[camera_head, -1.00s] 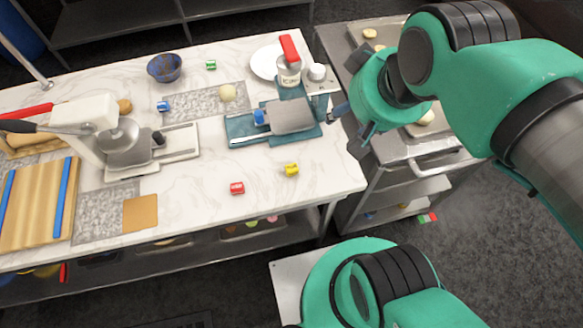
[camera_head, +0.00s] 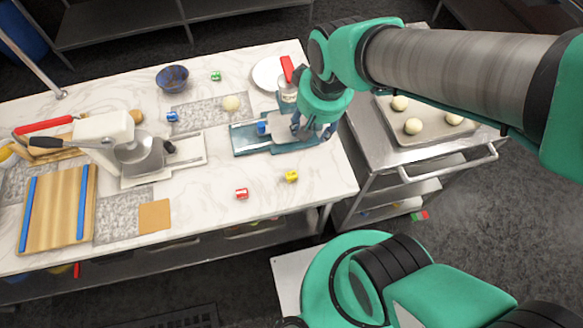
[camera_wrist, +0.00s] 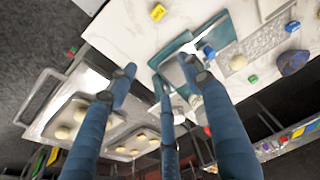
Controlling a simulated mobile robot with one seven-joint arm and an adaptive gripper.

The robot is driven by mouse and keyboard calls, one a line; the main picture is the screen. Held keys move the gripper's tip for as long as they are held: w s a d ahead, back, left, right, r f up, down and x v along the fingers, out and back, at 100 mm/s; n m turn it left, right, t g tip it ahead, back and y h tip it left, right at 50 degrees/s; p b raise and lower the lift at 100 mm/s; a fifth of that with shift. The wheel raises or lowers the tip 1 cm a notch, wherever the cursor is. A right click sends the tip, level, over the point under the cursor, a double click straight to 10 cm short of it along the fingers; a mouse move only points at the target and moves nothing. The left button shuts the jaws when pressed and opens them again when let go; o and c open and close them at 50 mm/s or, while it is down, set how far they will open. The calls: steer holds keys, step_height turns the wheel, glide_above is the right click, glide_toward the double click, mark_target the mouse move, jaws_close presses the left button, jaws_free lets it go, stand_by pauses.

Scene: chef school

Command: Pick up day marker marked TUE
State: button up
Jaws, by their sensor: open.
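Several small coloured day markers lie on the marble worktop: red (camera_head: 242,193), yellow (camera_head: 292,176), blue (camera_head: 172,116) and green (camera_head: 216,76). Another blue marker (camera_head: 263,128) sits at the teal device. Their lettering is too small to read, so I cannot tell which is TUE. My gripper (camera_head: 314,130) is above the right end of the teal device, open and empty. In the wrist view its fingers (camera_wrist: 157,76) are spread, with the yellow marker (camera_wrist: 157,12) and blue marker (camera_wrist: 208,50) beyond them.
The teal device (camera_head: 243,141) with its metal plate lies below my gripper. A white plate (camera_head: 266,72) and red-topped can stand behind. A steel cart with a dough tray (camera_head: 430,130) adjoins at right. A press and cutting board (camera_head: 45,210) occupy the left. The front middle worktop is mostly clear.

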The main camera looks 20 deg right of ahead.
steer(key=a+f+g+p, duration=0.2)
steer(key=a+f+p, duration=0.2)
steer(key=f+p, duration=0.3)
steer(key=shift+s+a+f+n+g+p, duration=0.15)
steer(key=shift+a+f+n+g+p, duration=0.2)
steer(key=shift+f, duration=0.35)
steer(key=b, duration=0.1)
glide_above(291, 174)
steer(key=shift+d+f, duration=0.15)
steer(key=shift+f, duration=4.1)
steer(key=shift+f+b, duration=0.35)
steer(key=shift+f, duration=2.25)
steer(key=shift+c, duration=0.5)
